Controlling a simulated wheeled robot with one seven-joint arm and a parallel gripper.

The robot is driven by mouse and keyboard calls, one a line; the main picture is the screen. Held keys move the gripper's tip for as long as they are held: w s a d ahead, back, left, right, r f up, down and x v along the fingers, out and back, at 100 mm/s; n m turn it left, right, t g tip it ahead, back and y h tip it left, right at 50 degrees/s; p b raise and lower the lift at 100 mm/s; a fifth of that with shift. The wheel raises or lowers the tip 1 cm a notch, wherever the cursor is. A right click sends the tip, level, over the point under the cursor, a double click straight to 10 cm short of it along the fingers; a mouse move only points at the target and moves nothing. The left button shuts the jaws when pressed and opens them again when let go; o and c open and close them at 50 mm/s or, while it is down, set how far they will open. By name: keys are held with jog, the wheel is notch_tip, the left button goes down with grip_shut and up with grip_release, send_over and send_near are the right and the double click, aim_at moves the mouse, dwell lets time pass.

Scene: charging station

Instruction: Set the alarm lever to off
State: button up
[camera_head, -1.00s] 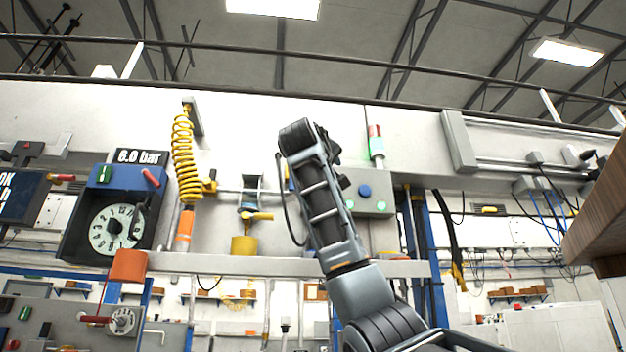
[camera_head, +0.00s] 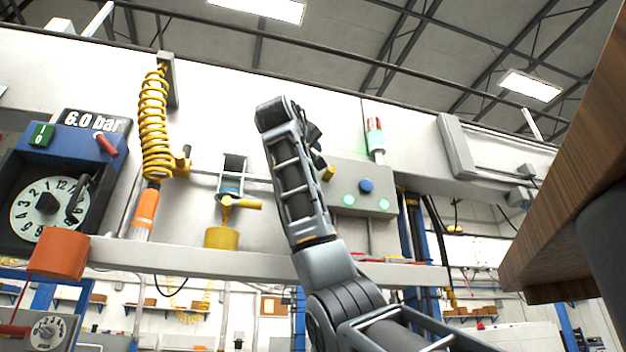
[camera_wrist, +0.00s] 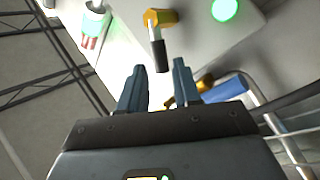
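In the wrist view a lever with a yellow hub (camera_wrist: 160,17) and a dark handle (camera_wrist: 158,54) is mounted on a pale grey box. Its handle points toward my gripper (camera_wrist: 160,82). In the head view a bit of the yellow hub (camera_head: 327,174) shows beside my arm on the control box (camera_head: 379,203).
The control box has green lights (camera_head: 348,200) and a blue button (camera_head: 366,185); a red-and-green signal lamp (camera_head: 375,140) stands above it. A yellow coiled hose (camera_head: 154,125) and a 6.0 bar gauge unit (camera_head: 48,206) are left. A wooden edge (camera_head: 560,185) is right.

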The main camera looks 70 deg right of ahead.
jog(key=p+x, duration=0.2)
jog(key=x, duration=0.4)
jog(key=shift+d+r, duration=0.1)
jog(key=shift+d, duration=0.3)
jog(key=shift+c, duration=0.3)
grip_shut()
